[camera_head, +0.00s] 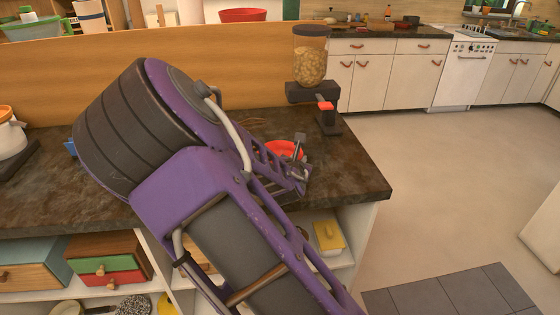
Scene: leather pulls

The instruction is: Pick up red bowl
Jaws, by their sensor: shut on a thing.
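A small red bowl (282,149) shows on or just above the dark stone counter (362,182), near its right end. My purple arm reaches across from the lower right and hides part of the bowl. My gripper (298,156) is at the bowl's right side and is shut on it. I cannot tell whether the bowl touches the counter.
A dispenser with a clear jar (311,62) stands just behind the bowl. A larger red bowl (243,15) sits on the higher ledge behind the wooden backboard (60,75). Drawers and shelves are below the counter.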

